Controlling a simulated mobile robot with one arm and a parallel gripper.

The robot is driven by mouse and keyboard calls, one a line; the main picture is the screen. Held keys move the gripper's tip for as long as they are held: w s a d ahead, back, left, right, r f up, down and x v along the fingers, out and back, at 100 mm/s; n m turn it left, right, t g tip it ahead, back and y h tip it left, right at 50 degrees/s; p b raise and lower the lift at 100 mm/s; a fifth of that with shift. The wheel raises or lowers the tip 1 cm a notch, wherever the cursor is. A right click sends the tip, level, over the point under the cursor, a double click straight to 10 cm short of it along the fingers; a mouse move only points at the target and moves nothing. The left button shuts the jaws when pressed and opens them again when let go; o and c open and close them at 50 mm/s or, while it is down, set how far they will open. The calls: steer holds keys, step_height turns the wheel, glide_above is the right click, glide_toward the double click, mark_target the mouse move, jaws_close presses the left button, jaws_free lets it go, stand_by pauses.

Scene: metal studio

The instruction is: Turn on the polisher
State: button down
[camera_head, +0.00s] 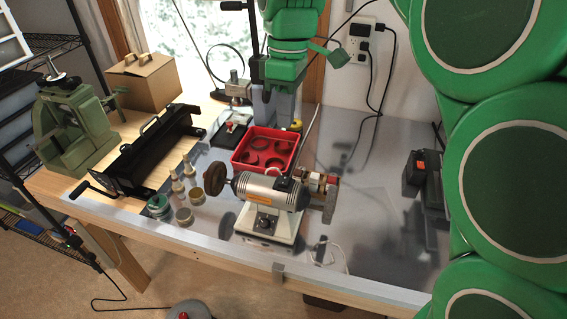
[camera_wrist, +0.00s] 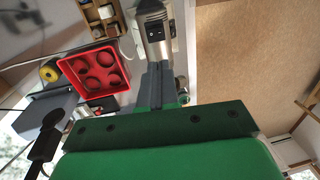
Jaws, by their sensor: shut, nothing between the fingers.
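The polisher (camera_head: 265,190) stands on the metal bench top in the head view. It has a silver motor body, a light base and wheels at both ends. A dark round knob (camera_head: 265,222) is on the front of its base. In the wrist view the polisher's silver body (camera_wrist: 153,20) shows at top centre, partly hidden by my gripper. My gripper (camera_wrist: 164,70) is shut and empty, its dark fingers pointing towards the polisher. I cannot tell whether they touch it.
A red tray (camera_head: 270,149) lies behind the polisher and also shows in the wrist view (camera_wrist: 122,73). Small cans (camera_head: 184,217) stand at its left. A black machine (camera_head: 147,152) and a green press (camera_head: 72,128) stand further left. A dark tool (camera_head: 427,183) lies at the right.

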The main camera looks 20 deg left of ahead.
mark_target(283, 183)
stand_by(0.4)
steer(key=f, duration=0.4)
steer(key=s+f, duration=0.1)
steer(key=f, duration=0.9)
steer(key=shift+s, duration=0.4)
